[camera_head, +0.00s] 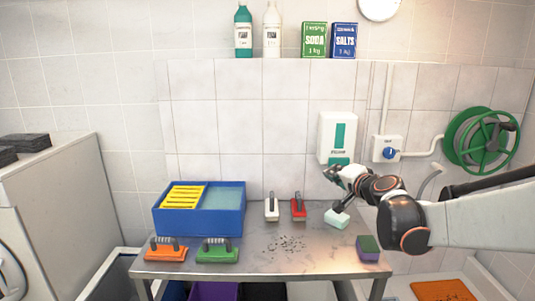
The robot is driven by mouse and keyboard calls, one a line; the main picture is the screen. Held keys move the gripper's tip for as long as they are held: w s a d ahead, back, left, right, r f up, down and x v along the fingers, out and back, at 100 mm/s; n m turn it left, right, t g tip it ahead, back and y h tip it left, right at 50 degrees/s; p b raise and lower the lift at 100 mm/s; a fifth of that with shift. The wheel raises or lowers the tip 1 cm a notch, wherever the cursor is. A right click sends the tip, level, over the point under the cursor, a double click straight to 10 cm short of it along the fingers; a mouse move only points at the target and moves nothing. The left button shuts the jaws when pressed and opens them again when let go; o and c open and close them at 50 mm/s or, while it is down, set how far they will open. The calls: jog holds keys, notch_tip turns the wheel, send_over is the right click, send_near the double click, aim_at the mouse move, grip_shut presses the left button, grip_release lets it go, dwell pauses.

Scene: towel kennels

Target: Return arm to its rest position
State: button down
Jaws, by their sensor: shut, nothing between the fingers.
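My arm reaches in from the right edge over the right part of the metal table (300,262). My gripper (331,172) is at the far left end of the arm, shut and empty. It is raised above the table, in front of the lower part of the wall dispenser (338,132) in the picture. A pale mint block (335,219) shows below the wrist on the table. A dark part lies between the wrist and the block; I cannot tell whether it touches the block.
A blue bin (198,229) with a yellow rack stands at the table's left. Orange (166,252) and green (217,252) brushes lie in front. White (271,209) and red (298,209) brushes stand at the back. A purple-green sponge (368,248) is at the right.

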jog(key=s+a+n+g, duration=0.2)
jog(key=s+a+n, duration=0.15)
jog(key=s, duration=0.65)
jog(key=s+d+f+n+g+h, duration=0.1)
jog(key=s+f+n+g, duration=0.1)
jog(key=s, duration=0.7)
jog(key=s+d+f+n+g+h, duration=0.1)
jog(key=s+f, duration=0.4)
jog(key=s, duration=0.5)
jog(key=s+d+f+n+g+h, duration=0.1)
jog(key=s+f+n+g+h, duration=0.1)
jog(key=s, duration=0.8)
notch_tip(320, 180, down, 2)
jog(key=shift+s+f+n+g, duration=0.1)
jog(key=shift+s+n+g, duration=0.15)
jog(key=shift+n+g, duration=0.3)
